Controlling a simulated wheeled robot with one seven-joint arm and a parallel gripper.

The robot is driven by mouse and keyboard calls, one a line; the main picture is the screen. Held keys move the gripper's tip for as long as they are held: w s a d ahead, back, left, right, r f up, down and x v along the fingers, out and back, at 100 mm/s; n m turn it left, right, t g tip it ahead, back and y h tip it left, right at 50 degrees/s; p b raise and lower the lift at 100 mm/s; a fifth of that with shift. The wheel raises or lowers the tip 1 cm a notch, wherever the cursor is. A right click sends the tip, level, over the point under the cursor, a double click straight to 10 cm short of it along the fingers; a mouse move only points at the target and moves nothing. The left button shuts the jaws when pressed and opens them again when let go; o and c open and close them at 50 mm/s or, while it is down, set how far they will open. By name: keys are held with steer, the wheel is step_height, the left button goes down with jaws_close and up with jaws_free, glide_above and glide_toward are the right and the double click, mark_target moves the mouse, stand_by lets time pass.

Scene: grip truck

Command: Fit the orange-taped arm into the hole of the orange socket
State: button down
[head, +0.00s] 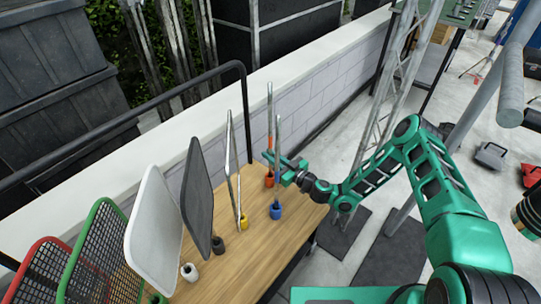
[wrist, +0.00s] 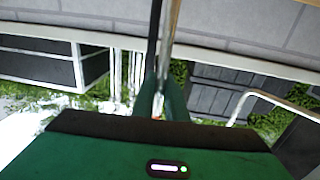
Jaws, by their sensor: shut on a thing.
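The orange-taped arm (head: 270,105) is a thin metal rod with orange tape low on it. It stands about upright in the head view, with my gripper (head: 272,160) shut on its lower part. The orange socket (head: 269,181) is on the table directly below my gripper. My fingers hide the arm's lower end, so I cannot tell whether it is in the hole or just above it. In the wrist view the metal rod (wrist: 170,35) runs up from between my green fingers (wrist: 161,98).
The yellow socket (head: 243,222) also bears rods. Dark (head: 217,244) and white (head: 189,272) sockets hold flat panels farther left on the wooden table (head: 250,265). A low wall (head: 310,95) runs behind.

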steer(key=shift+f, duration=0.3)
stand_by(0.6)
steer(key=c, duration=1.7)
jaws_free()
steer(key=v, duration=1)
steer(key=shift+s+d, duration=0.25)
steer(key=shift+d, duration=0.05)
steer(key=shift+f, duration=0.1)
